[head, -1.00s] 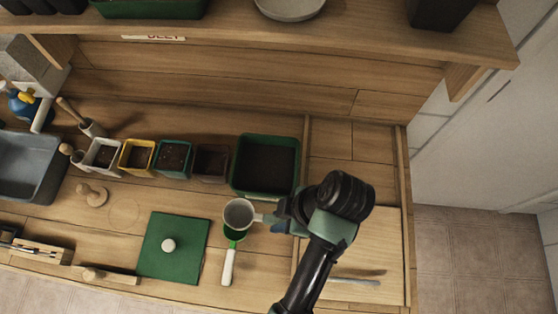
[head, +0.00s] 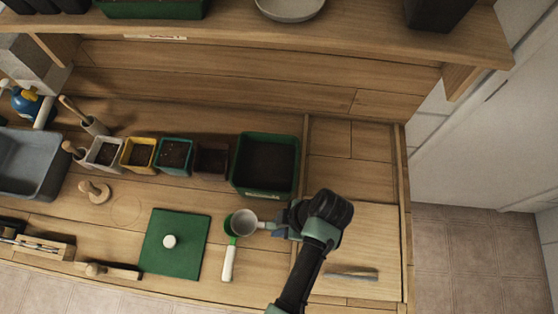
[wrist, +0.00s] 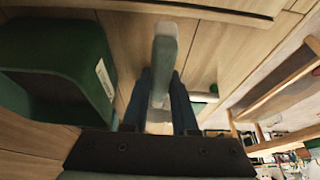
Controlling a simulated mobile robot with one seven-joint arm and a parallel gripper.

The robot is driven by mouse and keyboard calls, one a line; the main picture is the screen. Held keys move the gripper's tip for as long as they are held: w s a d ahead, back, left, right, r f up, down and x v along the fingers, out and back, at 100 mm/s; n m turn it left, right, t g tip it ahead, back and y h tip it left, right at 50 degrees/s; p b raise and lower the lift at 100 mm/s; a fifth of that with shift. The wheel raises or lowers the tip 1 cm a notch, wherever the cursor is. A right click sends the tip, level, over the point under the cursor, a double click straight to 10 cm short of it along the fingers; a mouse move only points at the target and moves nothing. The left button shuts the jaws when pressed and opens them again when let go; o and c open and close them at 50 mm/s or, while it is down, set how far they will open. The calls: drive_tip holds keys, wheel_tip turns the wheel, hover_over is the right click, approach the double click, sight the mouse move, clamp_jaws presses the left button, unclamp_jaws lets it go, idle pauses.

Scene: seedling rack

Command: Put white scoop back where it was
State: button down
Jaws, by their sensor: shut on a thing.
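The white scoop (head: 243,222), with a pale round cup, is held by its handle in my gripper (head: 277,228). Its cup points left and overlaps the head of a green scoop (head: 228,262) with a white handle lying on the bench. I cannot tell whether the white scoop touches the bench or the green scoop.
A dark green tray (head: 235,172) of soil stands behind the scoop, with several small pots to its left. A green board (head: 160,258) with a white knob lies to the left. A pale panel (head: 375,240) with a metal tool (head: 352,274) is at right. A shelf (head: 300,40) overhangs the back.

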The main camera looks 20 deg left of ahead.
drive_tip(key=shift+f+b, duration=0.45)
drive_tip(key=shift+f, duration=0.15)
drive_tip(key=c, duration=0.7)
unclamp_jaws()
drive_tip(key=shift+r, duration=0.1)
drive_tip(key=shift+r, duration=0.25)
drive_tip(key=p+v, duration=0.1)
drive_tip(key=v, duration=1)
drive_tip(key=shift+r+p, duration=0.3)
drive_tip(key=shift+r, duration=0.05)
drive_tip(key=shift+w+d+r+p, duration=0.1)
drive_tip(key=shift+d+r+p, duration=0.15)
drive_tip(key=shift+r+p, duration=0.3)
drive_tip(key=shift+f, duration=0.1)
